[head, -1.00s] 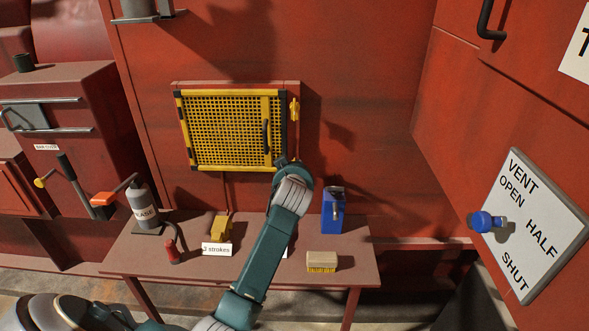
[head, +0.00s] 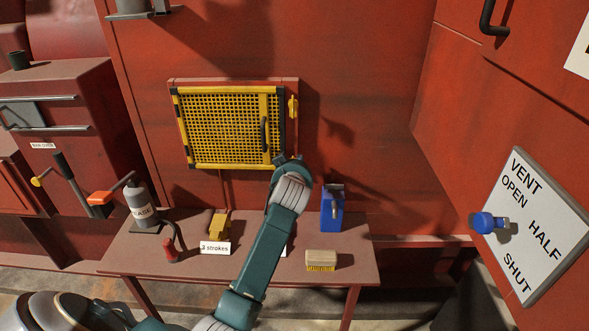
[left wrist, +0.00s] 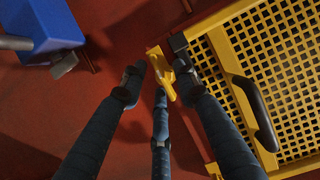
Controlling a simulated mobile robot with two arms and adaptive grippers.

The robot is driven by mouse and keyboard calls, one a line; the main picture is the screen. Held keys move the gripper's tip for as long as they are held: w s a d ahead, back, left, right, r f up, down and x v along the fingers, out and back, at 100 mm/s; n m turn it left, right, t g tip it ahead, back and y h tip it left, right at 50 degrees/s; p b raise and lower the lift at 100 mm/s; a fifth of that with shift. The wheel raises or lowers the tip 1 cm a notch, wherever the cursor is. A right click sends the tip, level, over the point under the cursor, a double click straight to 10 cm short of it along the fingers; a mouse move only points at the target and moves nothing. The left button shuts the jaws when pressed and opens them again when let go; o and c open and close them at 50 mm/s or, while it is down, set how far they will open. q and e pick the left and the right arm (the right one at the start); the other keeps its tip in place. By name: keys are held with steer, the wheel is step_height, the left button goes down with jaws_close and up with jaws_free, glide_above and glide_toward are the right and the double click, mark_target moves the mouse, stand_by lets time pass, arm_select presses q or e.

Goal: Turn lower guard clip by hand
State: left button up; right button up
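The yellow mesh guard (head: 225,125) is shut on the red wall, with a black handle (head: 264,134). Its upper clip (head: 293,107) is a yellow piece on the right side of the frame. The lower clip is hidden behind my left gripper (head: 288,160) in the head view. In the left wrist view the yellow lower clip (left wrist: 164,76) sits beside the guard's corner. My left gripper (left wrist: 160,84) is open there, its dark fingers spread on both sides of the clip; I cannot tell whether any finger touches it. My right gripper is not in view.
Below, a table (head: 120,262) holds a grease bottle (head: 140,207), a yellow block (head: 219,224), a brush (head: 321,260) and a blue device (head: 332,210). The blue device also shows in the left wrist view (left wrist: 45,28). A vent board (head: 545,205) is at right.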

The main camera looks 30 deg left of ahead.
arm_select(q)
steer(key=v, duration=1.1)
steer(key=shift+d, duration=0.15)
steer(key=shift+s, duration=0.2)
